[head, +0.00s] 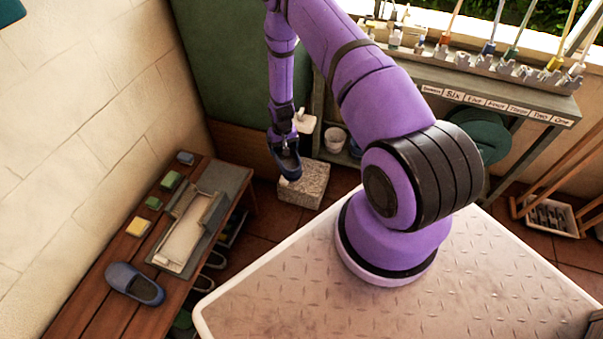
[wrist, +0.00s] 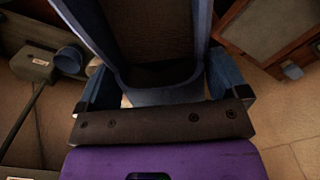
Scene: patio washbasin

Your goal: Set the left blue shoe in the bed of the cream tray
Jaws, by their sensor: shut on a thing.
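My gripper (head: 284,142) is shut on a blue shoe (head: 287,162), which hangs in the air near the stone block, right of the bench. In the wrist view the dark inside of this shoe (wrist: 155,35) fills the space between the blue fingers. Another blue shoe (head: 135,283) lies on the wooden bench at lower left. The cream tray (head: 180,242) sits on the bench, above and right of that shoe and left of my gripper. Its pale bed looks empty. I cannot tell from the shoes' shape which is the left one.
Several small coloured blocks (head: 138,227) lie along the wall side of the bench (head: 85,309). A stone block (head: 303,185) stands on the floor near the held shoe. A white cup (head: 335,139) is behind it. A labelled rack table (head: 500,104) stands at the back right.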

